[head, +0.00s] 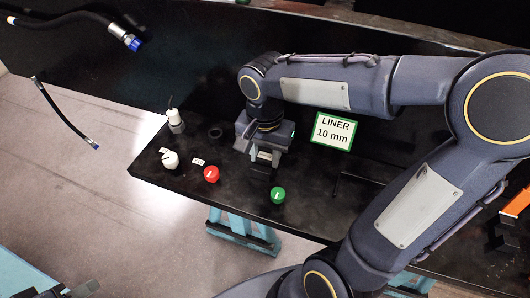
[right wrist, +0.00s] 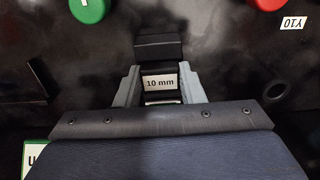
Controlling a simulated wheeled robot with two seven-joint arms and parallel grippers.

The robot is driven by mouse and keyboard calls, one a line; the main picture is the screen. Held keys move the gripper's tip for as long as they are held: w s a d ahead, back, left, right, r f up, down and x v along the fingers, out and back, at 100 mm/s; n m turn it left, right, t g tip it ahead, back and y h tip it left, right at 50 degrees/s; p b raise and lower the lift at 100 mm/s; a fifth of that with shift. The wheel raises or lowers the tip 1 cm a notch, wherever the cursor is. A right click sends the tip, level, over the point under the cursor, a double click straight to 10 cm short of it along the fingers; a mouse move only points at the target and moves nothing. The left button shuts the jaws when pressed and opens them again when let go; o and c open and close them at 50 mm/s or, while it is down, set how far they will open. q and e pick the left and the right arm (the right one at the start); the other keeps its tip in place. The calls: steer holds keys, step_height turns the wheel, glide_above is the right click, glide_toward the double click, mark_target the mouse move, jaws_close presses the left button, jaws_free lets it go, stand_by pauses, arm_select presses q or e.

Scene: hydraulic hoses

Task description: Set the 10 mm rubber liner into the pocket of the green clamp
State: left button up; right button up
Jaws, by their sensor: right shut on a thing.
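My right gripper (head: 262,158) is over the black bench, pointing down. In the right wrist view its two grey fingers (right wrist: 160,86) are shut on a black piece with a white "10 mm" label, the liner (right wrist: 160,81). A black block (right wrist: 158,46) lies just beyond the liner; whether they touch I cannot tell. In the head view the gripper and arm hide most of the liner. I cannot make out a green clamp or its pocket in either view.
A green knob (head: 278,195), a red knob (head: 211,174) and a white knob (head: 170,160) stand along the bench's front edge. A black ring (right wrist: 275,90) lies beside the gripper. A "LINER 10 mm" sign (head: 332,130) is behind. Black hoses (head: 65,120) hang at left.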

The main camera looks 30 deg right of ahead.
mark_target(265, 157)
steer(key=shift+f, duration=0.3)
steer(key=o, duration=1)
steer(key=shift+o, duration=0.2)
step_height(265, 157, up, 8)
steer(key=shift+f, duration=0.1)
